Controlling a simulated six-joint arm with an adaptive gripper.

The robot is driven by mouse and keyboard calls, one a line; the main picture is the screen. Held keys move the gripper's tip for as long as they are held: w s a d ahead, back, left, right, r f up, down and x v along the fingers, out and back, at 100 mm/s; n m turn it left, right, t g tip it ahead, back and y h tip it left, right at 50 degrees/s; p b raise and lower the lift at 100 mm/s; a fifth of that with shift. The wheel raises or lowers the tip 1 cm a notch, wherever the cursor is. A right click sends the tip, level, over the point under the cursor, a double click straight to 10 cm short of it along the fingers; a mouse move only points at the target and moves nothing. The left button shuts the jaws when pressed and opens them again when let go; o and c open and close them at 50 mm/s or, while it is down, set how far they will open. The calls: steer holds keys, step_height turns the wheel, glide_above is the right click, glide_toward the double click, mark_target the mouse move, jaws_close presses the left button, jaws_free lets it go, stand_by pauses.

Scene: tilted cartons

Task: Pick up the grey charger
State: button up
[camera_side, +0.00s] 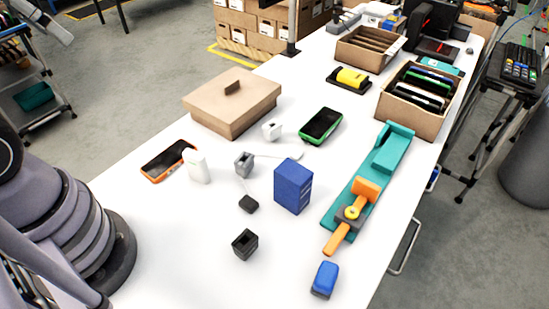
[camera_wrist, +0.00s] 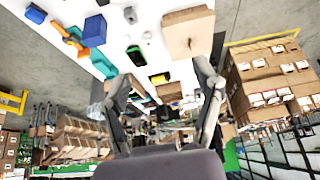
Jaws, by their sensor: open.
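The grey charger (camera_side: 243,164) is a small grey block on the white table in the side view, left of the blue box (camera_side: 293,186). In the wrist view a small grey block near the top edge (camera_wrist: 130,15) appears to be the same charger. My gripper (camera_wrist: 160,70) shows in the wrist view with its two fingers spread wide and nothing between them. The charger lies beyond the fingertips, well apart from them. The gripper is out of the side view.
A white charger (camera_side: 271,130), a white bottle (camera_side: 198,167), a small black block (camera_side: 248,204) and a black charger (camera_side: 244,243) stand around it. A closed carton (camera_side: 232,101), an orange phone (camera_side: 168,160) and a green phone (camera_side: 321,125) lie nearby. The table's front is fairly clear.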

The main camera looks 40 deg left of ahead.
steer(key=w+d+f+n+h, duration=0.1)
steer(key=w+d+f, duration=0.25)
steer(key=w, duration=0.35)
steer(key=w+d+f+h, duration=0.1)
steer(key=w+d+f, duration=0.1)
steer(key=w+d, duration=0.3)
steer(key=n+t, duration=0.2)
glide_above(240, 163)
steer(key=s+d, duration=0.1)
steer(key=s, duration=0.1)
step_height(240, 163, down, 9)
steer(key=f+t+y, duration=0.1)
steer(key=f, duration=0.6)
steer(key=s+f+t+y, duration=0.1)
steer(key=f+t+y, duration=0.1)
steer(key=f, duration=0.4)
steer(key=s+f+t+y, duration=0.1)
steer(key=f+t, duration=0.1)
steer(key=f, duration=0.5)
steer(key=shift+s+f, duration=0.25)
steer(key=shift+f, duration=0.05)
steer(key=shift+s+a+f+m+t, duration=0.1)
steer(key=shift+s+f+m+t, duration=0.15)
steer(key=shift+m, duration=0.25)
steer(key=x, duration=0.7)
steer(key=shift+w, duration=0.2)
